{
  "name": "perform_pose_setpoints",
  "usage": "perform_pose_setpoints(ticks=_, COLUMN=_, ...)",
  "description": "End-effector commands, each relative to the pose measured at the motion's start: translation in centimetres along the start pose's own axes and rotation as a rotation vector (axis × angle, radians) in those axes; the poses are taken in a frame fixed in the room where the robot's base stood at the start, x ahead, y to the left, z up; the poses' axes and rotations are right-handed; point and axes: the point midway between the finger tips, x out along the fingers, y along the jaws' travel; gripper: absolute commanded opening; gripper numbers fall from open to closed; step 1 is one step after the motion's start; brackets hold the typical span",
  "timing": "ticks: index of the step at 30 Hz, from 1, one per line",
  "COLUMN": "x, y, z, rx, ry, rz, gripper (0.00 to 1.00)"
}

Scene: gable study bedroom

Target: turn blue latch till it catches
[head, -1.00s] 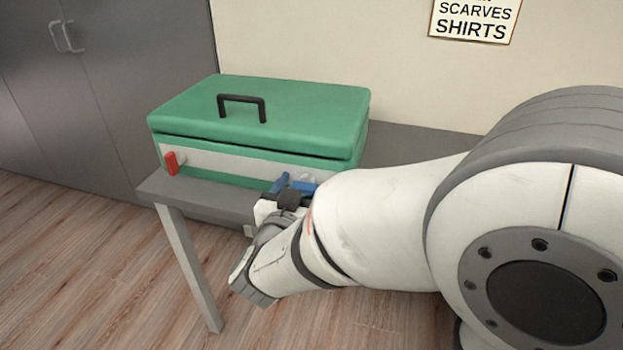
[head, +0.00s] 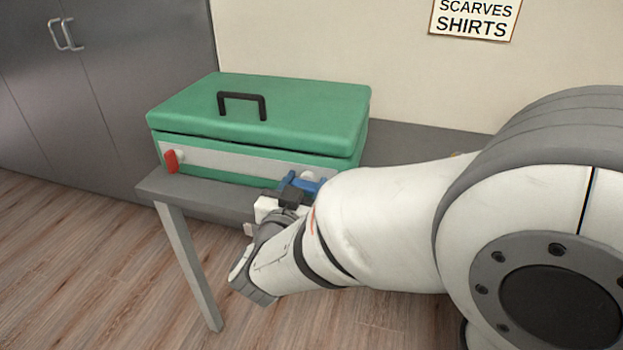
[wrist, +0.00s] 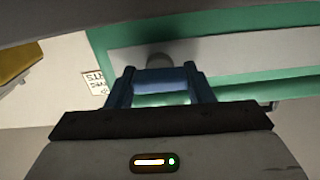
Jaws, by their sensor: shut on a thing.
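The green case (head: 260,105) lies on a grey table with its lid down and a dark seam below it. The blue latch (wrist: 160,76) is on the right of its pale front strip, below a round grey pivot (wrist: 158,61). In the wrist view it spans crosswise between the blue fingers of my gripper (wrist: 160,86), which is shut on it. In the head view my gripper (head: 302,185) is at the case's front right, where fingers and arm partly hide the latch. Whether the latch has caught cannot be seen.
A red latch (head: 171,161) stands near upright at the front left of the case. A black handle (head: 241,103) rises from the lid. The grey table edge (head: 215,196) runs just below the case. A grey cabinet (head: 120,80) stands at the left.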

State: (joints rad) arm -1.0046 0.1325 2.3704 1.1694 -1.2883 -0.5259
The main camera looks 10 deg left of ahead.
Motion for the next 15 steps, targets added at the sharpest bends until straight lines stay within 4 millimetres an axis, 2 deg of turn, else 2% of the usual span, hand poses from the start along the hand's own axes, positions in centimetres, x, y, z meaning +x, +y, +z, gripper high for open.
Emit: perform_pose_setpoints(ticks=15, x=-0.03, y=-0.02, z=0.41, rx=0.417, ry=0.000, rz=-0.005, gripper=0.24)
